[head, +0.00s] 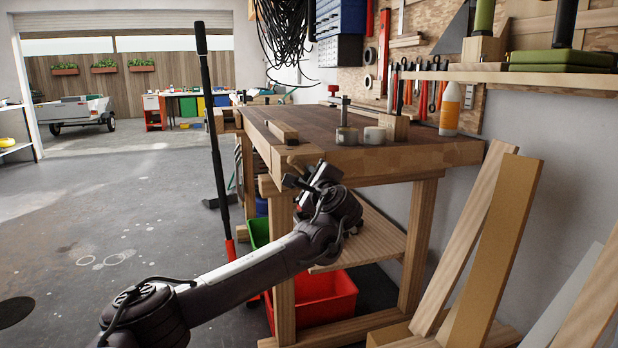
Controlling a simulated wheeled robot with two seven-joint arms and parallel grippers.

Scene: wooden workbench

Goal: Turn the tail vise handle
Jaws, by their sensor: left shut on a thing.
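The wooden workbench (430,153) stands ahead of me. A wooden block (268,186) at its near left corner looks like part of the tail vise. My left gripper (296,181) is at this corner, just below the bench top's front edge. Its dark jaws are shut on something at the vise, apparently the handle. The jaws and wrist hide most of the handle, so its angle cannot be told. My right gripper is not in view.
A red bin (322,300) sits beneath. Planks (500,250) lean at the right. A dark pole (213,130) stands left; the floor beyond is mostly clear.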

